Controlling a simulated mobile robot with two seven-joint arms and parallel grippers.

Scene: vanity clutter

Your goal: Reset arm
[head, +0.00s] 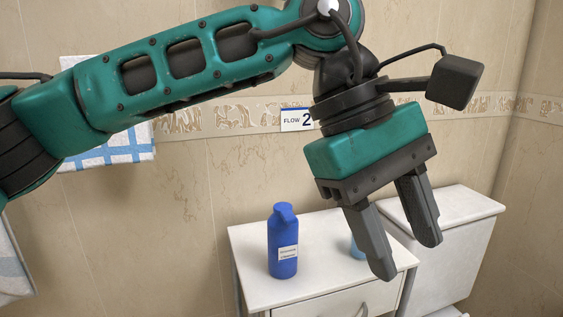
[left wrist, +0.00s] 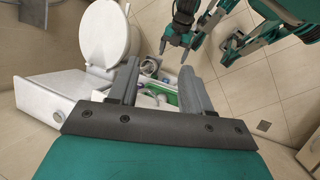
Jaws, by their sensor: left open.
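My left arm reaches across the head view from the left. Its left gripper (head: 408,259) hangs with both fingers pointing down, apart and empty, in front of the white cabinet. In the left wrist view the left gripper's fingers (left wrist: 158,72) are also spread with nothing held between them. My right gripper (left wrist: 174,52) shows at the top of the left wrist view, away from the left one. Its two fingertips look apart, with nothing seen between them.
A blue bottle (head: 284,245) stands upright on the white cabinet (head: 255,240). A light blue item (head: 356,248) is partly hidden behind the left finger. A white toilet (left wrist: 105,33) and open floor (left wrist: 235,85) show in the left wrist view.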

